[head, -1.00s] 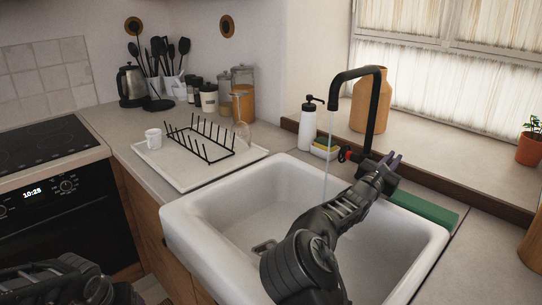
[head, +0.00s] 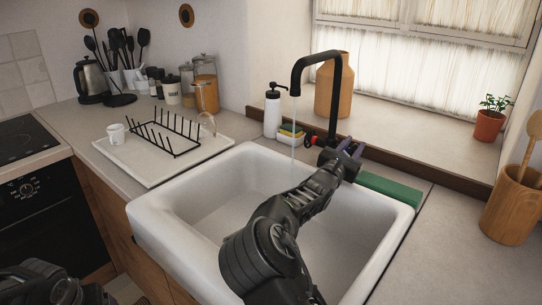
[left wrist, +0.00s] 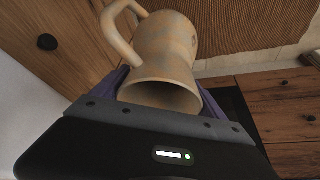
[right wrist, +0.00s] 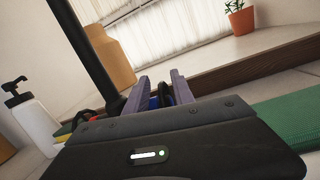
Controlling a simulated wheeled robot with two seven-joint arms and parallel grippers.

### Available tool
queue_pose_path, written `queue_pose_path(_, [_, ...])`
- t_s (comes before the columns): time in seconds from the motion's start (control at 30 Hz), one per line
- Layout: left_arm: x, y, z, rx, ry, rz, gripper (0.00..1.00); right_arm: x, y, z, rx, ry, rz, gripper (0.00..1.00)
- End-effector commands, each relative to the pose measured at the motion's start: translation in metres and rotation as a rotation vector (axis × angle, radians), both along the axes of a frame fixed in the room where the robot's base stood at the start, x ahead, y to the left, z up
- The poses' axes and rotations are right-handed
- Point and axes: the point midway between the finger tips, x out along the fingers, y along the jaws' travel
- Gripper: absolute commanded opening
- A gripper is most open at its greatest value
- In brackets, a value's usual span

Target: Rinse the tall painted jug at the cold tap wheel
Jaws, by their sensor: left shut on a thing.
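The tan painted jug (left wrist: 168,48), with a looped handle, shows in the left wrist view. My left gripper (left wrist: 163,88) is shut on it, with its open mouth towards the wrist camera. In the head view only part of my left arm shows at the bottom left, and the jug is hidden. The black tap (head: 337,85) arches over the white sink, and a thin water stream (head: 293,135) falls from its spout. The blue tap wheel (right wrist: 155,102) is between the purple fingers of my right gripper (right wrist: 160,85), which stand apart; contact is unclear. A red wheel (head: 311,141) is at the tap's left.
The white sink (head: 150,222) lies under my right arm. A green block (head: 390,190) lies behind its right side. A soap bottle (head: 272,112) and sponges (head: 290,133) stand left of the tap. The drying rack (head: 160,135) is on the left counter.

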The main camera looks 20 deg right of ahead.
Motion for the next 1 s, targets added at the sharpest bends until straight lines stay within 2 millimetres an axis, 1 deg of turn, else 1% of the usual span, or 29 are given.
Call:
queue_pose_path(0.03, [0.001,0.000,0.000,-0.001,-0.004,0.000,0.10,-0.004,0.009,-0.002,0.003,0.000,0.003,0.30])
queue_pose_path(0.3, [0.001,0.000,-0.004,-0.001,-0.004,0.000,0.10,-0.030,0.054,-0.009,0.002,-0.001,0.005,0.30])
queue_pose_path(0.4, [0.001,0.000,-0.005,-0.001,-0.004,0.000,0.10,-0.039,0.067,-0.010,0.001,0.000,0.004,0.30])
queue_pose_path(0.5, [0.001,0.000,-0.005,-0.001,-0.004,0.000,0.10,-0.045,0.076,-0.012,0.000,0.001,0.004,0.30])
queue_pose_path(0.63, [0.001,0.000,-0.005,-0.001,-0.004,0.000,0.10,-0.049,0.082,-0.012,-0.001,0.000,0.003,0.30])
queue_pose_path(1.0, [0.001,0.000,-0.004,-0.001,-0.004,0.000,0.10,-0.049,0.082,-0.012,-0.001,0.000,0.003,0.29])
